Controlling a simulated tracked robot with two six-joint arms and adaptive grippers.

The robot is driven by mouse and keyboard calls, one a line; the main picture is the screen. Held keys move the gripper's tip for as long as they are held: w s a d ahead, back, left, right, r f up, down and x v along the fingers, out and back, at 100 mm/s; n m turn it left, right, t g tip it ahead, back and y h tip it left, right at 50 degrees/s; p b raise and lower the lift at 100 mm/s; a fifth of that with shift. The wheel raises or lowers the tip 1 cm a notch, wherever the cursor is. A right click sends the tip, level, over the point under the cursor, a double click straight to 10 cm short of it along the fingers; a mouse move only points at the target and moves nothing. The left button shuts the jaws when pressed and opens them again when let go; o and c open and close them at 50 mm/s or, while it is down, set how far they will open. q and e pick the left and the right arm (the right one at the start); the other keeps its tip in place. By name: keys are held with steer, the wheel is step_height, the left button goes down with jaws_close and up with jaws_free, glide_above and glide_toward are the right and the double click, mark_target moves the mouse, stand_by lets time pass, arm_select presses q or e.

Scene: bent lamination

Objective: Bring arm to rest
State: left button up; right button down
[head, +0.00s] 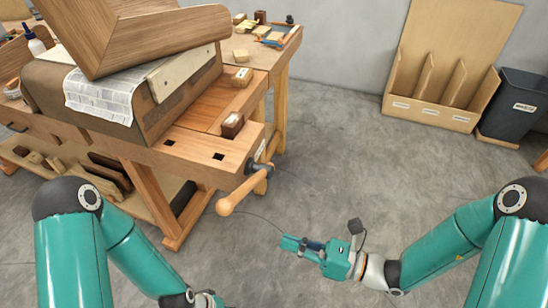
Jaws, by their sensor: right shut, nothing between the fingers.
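My right gripper (301,245) is shut and empty. It hangs over the bare floor in front of the workbench (183,150), just right of the bench vise handle (240,192) and apart from it. It points left, and my right arm comes in from the right edge. My left arm comes in from the lower left and runs down to the bottom edge. Only a small part near its wrist shows there, and my left gripper's fingers are out of the picture.
The bench carries a curved wooden lamination (130,35) on a form, with a printed sheet (100,95) and small blocks. A second table (284,50) stands behind. A plywood rack (440,75) and a dark bin (512,105) stand by the wall. The floor between is clear.

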steer(key=s+f+n+g+h+p, duration=0.2)
steer(key=s+f+n+g+h, duration=0.4)
steer(key=s+f+n+g, duration=0.8)
steer(key=s+d+f+n+t+h+p, duration=0.1)
steer(key=s+d+f+n+t+h, duration=0.25)
steer(key=d+h, duration=0.2)
steer(key=w+d+f+n+t+h+p, duration=0.1)
steer(key=w+d+f+n+t, duration=0.1)
steer(key=w+n, duration=0.5)
steer(key=shift+w+d+f+t+h, duration=0.3)
steer(key=shift+w+f+t, duration=0.45)
steer(key=shift+t, duration=0.5)
